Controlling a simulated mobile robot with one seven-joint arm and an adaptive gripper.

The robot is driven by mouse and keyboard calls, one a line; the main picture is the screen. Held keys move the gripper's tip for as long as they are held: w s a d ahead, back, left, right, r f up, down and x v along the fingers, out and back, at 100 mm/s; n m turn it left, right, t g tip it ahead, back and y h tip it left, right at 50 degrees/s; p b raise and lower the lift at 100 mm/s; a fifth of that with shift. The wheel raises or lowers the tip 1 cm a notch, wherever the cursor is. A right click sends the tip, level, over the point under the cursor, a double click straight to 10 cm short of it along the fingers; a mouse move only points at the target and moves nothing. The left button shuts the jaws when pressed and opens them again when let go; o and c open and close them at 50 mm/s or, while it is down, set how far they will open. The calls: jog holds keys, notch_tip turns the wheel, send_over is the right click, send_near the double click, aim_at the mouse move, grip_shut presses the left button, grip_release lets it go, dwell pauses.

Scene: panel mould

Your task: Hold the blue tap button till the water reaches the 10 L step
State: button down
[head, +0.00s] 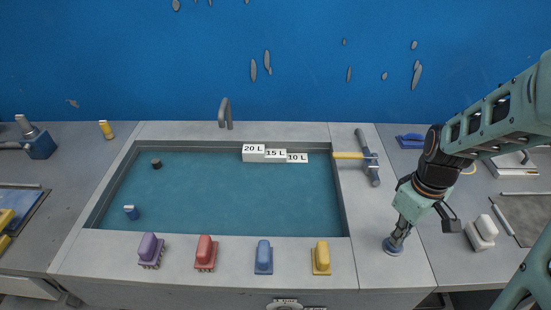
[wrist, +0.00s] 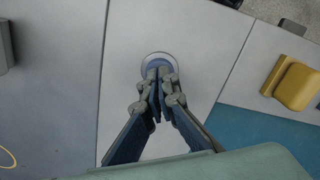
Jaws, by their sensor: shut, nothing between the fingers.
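My gripper (head: 395,240) points down at the right of the basin, its fingers shut with nothing between them. Its tips are over the round blue tap button (head: 390,248) and look to be on it. In the wrist view the fingertips (wrist: 160,72) cover much of the button (wrist: 150,62), which has a pale ring around it. The water (head: 220,190) fills the basin as a blue-green sheet. The white step block (head: 254,153) shows the 20 L, 15 L and 10 L marks. The water lies around the 10 L step (head: 298,158); its exact level is hard to tell.
Purple (head: 150,250), red (head: 205,252), blue (head: 263,256) and yellow (head: 321,257) brushes stand along the front rim. A grey spout (head: 225,112) is at the back. A hammer (head: 368,158) lies on the right rim. A white-topped block (head: 481,232) is right of my gripper.

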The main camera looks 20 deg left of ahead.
jog(key=shift+r+p, duration=2.4)
jog(key=shift+r, duration=0.8)
jog(key=shift+f, duration=0.1)
